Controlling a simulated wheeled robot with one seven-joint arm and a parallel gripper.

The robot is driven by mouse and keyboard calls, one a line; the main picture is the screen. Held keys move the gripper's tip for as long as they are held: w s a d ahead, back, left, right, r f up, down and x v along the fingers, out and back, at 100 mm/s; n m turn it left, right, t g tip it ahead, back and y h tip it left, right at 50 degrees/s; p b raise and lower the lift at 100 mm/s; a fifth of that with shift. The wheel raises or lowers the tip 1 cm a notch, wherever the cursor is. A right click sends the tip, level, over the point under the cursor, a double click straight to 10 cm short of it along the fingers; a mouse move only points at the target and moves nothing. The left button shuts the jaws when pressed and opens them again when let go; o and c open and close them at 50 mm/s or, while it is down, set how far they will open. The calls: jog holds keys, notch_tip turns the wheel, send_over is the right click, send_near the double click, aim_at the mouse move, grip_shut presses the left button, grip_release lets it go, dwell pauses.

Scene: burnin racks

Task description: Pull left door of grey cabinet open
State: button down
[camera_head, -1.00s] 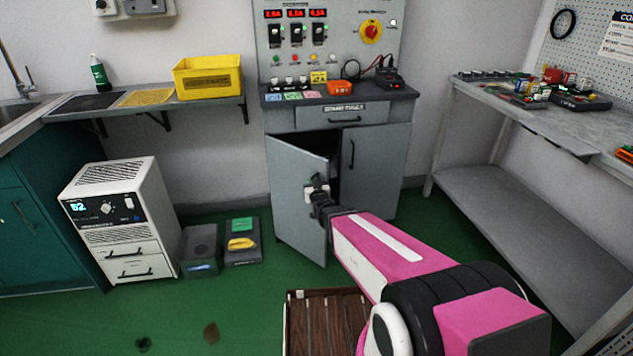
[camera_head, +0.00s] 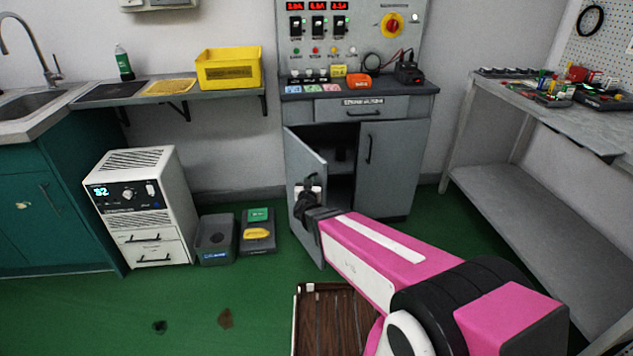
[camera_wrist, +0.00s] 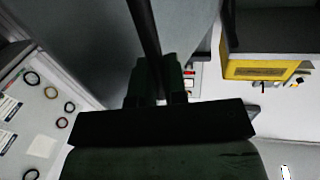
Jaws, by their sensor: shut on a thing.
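The grey cabinet (camera_head: 391,175) stands against the back wall under the control panel. Its left door (camera_head: 307,160) is swung partly open toward me, hinged on its left side, and the dark inside shows through the gap. The right door is closed. My gripper (camera_head: 308,192) is at the left door's outer face and shut on the door handle. In the wrist view the dark handle bar (camera_wrist: 143,25) runs between the fingers (camera_wrist: 160,80), with the grey door face behind it. The fingertips are partly hidden by the wrist in the head view.
Two grey bins (camera_head: 216,240) and a white drawer unit (camera_head: 148,205) stand on the floor to the left. A metal workbench (camera_head: 530,220) stands at the right.

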jog(key=s+a+m+g+h, duration=0.1)
jog(key=a+m+g+h, duration=0.2)
jog(key=a, duration=1.4)
jog(key=shift+s+r+m+h, duration=0.2)
jog(key=shift+m+h, duration=1.4)
jog(key=shift+h, duration=1.6)
jog(key=c, duration=1.2)
grip_release()
jog(key=v, duration=1)
jog(key=shift+s+a, duration=0.2)
jog(key=shift+s, duration=0.15)
